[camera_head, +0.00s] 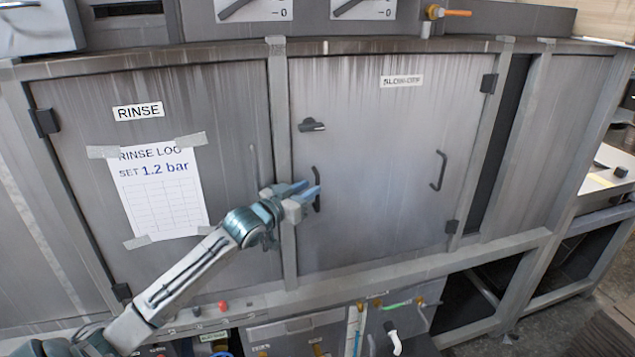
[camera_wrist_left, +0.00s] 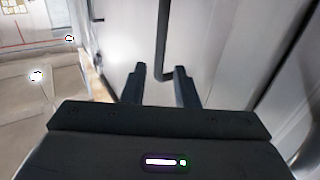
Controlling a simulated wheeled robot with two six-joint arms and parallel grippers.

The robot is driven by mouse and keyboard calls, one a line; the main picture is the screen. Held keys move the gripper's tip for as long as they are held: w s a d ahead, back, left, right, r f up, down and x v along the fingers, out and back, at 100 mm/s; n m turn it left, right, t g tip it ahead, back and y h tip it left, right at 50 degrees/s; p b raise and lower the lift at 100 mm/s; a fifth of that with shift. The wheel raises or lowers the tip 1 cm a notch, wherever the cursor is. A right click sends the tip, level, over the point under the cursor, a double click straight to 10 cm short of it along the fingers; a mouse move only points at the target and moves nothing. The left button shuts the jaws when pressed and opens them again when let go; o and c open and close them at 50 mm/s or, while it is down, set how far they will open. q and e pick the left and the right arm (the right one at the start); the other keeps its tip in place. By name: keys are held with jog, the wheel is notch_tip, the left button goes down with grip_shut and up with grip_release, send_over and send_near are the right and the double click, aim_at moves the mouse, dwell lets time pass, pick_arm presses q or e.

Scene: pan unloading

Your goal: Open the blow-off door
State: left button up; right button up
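The grey blow-off door (camera_head: 390,140) is closed, with its label at the upper right. A dark vertical handle (camera_head: 317,180) is near its left edge, and a dark latch (camera_head: 311,125) sits above that. A second handle (camera_head: 440,168) is on the right side. My left gripper (camera_head: 309,191) is at the left handle. In the left wrist view its two fingers (camera_wrist_left: 160,72) are apart, and the handle bar (camera_wrist_left: 162,40) appears between the tips; I see no clear contact. My right gripper is out of view.
The rinse door (camera_head: 230,110), with a taped paper log (camera_head: 162,192), is left of the blow-off door. Hinges (camera_head: 489,83) are on the blow-off door's right edge. A frame beam (camera_head: 400,265) runs below it, above the lower fittings.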

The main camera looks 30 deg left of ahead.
aim_at(318, 183)
pick_arm(q)
jog(key=shift+w+d+p, duration=0.15)
jog(key=shift+w+p, duration=0.05)
jog(key=shift+w, duration=0.9)
jog(key=shift+w+d+p, duration=0.15)
jog(key=shift+w, duration=0.95)
grip_shut()
